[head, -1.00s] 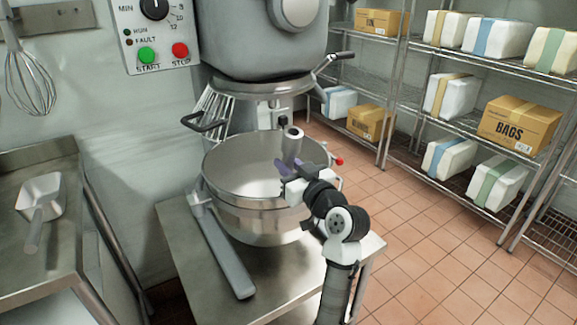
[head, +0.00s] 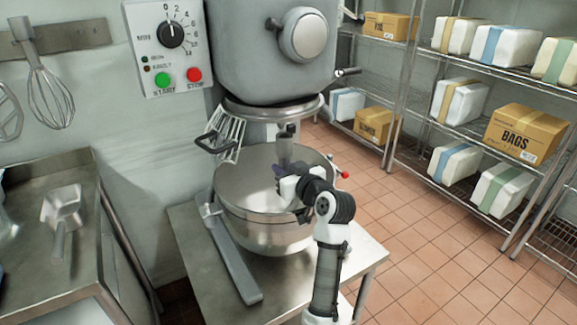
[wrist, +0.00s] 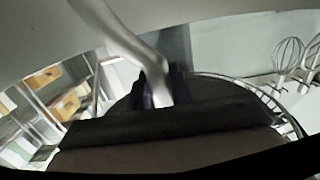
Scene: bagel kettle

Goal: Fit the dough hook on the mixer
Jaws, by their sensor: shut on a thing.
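The mixer (head: 262,65) stands at the back centre with its steel bowl (head: 262,225) below the head. My gripper (head: 281,172) is over the bowl, shut on the dough hook (head: 285,152), whose thick grey shank stands about upright. The shank's top appears at or just under the mixer's dark drive shaft (head: 287,130); I cannot tell whether they touch. In the wrist view the hook is a bent silver rod (wrist: 128,42) between the dark fingers (wrist: 152,92). The hook's lower end is hidden in the head view.
The wire bowl guard (head: 228,135) is swung to the left. A red-knobbed lever (head: 344,174) sticks out at the bowl's right. A scoop (head: 62,210) lies on the left counter, and whisks (head: 50,95) hang above it. Shelves with boxes (head: 518,133) stand right; the tiled floor there is clear.

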